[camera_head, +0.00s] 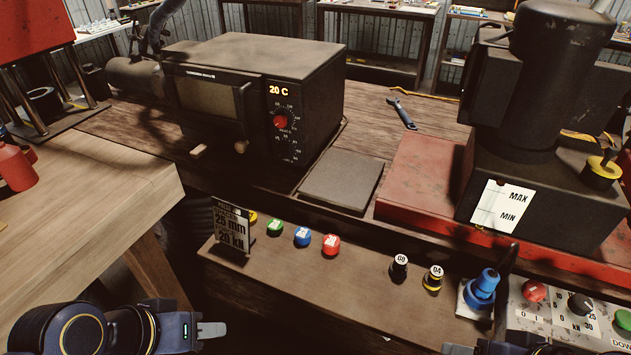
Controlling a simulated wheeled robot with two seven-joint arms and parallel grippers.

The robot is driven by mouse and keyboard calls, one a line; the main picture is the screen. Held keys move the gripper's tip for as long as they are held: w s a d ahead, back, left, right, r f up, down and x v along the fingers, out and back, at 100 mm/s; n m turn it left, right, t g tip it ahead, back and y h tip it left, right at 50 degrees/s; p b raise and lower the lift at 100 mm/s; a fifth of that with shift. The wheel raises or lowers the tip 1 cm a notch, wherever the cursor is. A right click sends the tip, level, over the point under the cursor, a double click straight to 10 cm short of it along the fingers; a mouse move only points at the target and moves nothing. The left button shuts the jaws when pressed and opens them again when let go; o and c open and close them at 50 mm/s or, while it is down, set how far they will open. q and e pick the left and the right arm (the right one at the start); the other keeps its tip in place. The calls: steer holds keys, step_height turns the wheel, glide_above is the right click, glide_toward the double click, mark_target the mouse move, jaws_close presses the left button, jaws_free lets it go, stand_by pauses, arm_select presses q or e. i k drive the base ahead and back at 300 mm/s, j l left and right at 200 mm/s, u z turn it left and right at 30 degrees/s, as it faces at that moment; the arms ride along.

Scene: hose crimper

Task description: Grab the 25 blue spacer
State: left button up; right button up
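The blue spacer (302,236) is a small round piece with a pale label on top, too small to read. It stands on the wooden bench ledge between a green spacer (274,228) and a red spacer (331,244). A yellow spacer (251,217) is partly hidden behind a dark sign reading 25 mm, 20 kN (230,228). My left gripper (212,331) is at the bottom left, below and left of the blue spacer and well apart from it. Its finger opening cannot be made out. Only a tip of my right gripper (458,349) shows at the bottom edge.
An oven-like box (255,75) and red-based machine (430,180) stand behind. The ledge before the spacers is clear.

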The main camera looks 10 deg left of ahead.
mark_target(302, 235)
steer(key=i+j, duration=0.15)
steer(key=j, duration=0.2)
steer(key=i+j, duration=0.1)
steer(key=j, duration=0.2)
steer(key=i+j+z, duration=0.1)
steer(key=j, duration=0.25)
steer(key=i+j, duration=0.15)
steer(key=j, duration=0.2)
steer(key=i+j, duration=0.1)
steer(key=j, duration=0.25)
